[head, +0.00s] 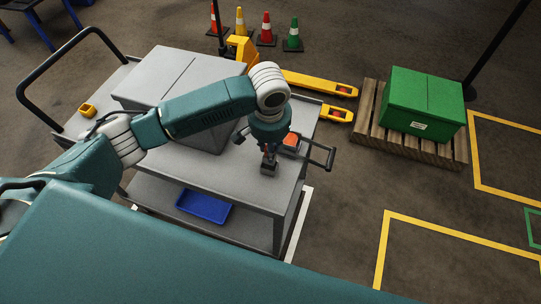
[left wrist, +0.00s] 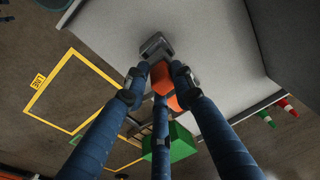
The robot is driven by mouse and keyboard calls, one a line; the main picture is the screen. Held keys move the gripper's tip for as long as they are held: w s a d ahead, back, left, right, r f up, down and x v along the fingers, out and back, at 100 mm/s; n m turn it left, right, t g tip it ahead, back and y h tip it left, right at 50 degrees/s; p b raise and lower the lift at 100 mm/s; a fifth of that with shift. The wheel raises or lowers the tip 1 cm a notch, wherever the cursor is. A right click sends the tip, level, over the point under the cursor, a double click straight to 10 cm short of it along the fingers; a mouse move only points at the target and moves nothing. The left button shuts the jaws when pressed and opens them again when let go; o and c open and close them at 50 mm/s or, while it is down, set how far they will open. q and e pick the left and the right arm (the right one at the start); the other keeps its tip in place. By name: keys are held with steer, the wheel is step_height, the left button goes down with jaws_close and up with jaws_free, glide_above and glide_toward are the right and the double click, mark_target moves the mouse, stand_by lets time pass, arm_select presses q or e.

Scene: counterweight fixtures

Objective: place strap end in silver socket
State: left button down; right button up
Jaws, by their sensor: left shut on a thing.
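My left gripper (head: 268,158) points down over the right part of the grey cart top. Its fingertips (left wrist: 156,82) are closed around a small orange block, which I take as the strap end (left wrist: 161,78). The silver socket (head: 269,170) is a small grey block on the cart, right below the fingertips. In the left wrist view the socket (left wrist: 155,46) lies just beyond the strap end. I cannot tell whether the two touch. A second orange piece (head: 291,142) sits beside the gripper, partly hidden. My right gripper is not in view.
A large grey box (head: 180,85) stands on the cart (head: 225,172) behind my arm. A blue tray (head: 204,206) lies on the lower shelf. A dark handle (head: 330,156) sticks out at the cart's right end. A green crate (head: 422,102) sits on a pallet beyond.

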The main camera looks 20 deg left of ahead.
arm_select(q)
steer(key=shift+f, duration=0.3)
step_height(320, 180, down, 4)
steer(key=shift+f+p, duration=0.1)
steer(key=shift+p, duration=0.2)
steer(key=shift+f, duration=0.1)
steer(key=c, duration=1.5)
jaws_free()
steer(key=shift+f, duration=0.1)
steer(key=shift+o, duration=0.2)
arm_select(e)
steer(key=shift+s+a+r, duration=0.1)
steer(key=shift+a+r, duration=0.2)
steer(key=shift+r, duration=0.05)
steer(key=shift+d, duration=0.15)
arm_select(q)
steer(key=shift+r, duration=0.6)
step_height(320, 180, up, 11)
steer(key=s+b, duration=0.1)
steer(key=shift+s+d, duration=0.15)
steer(key=shift+s, duration=0.1)
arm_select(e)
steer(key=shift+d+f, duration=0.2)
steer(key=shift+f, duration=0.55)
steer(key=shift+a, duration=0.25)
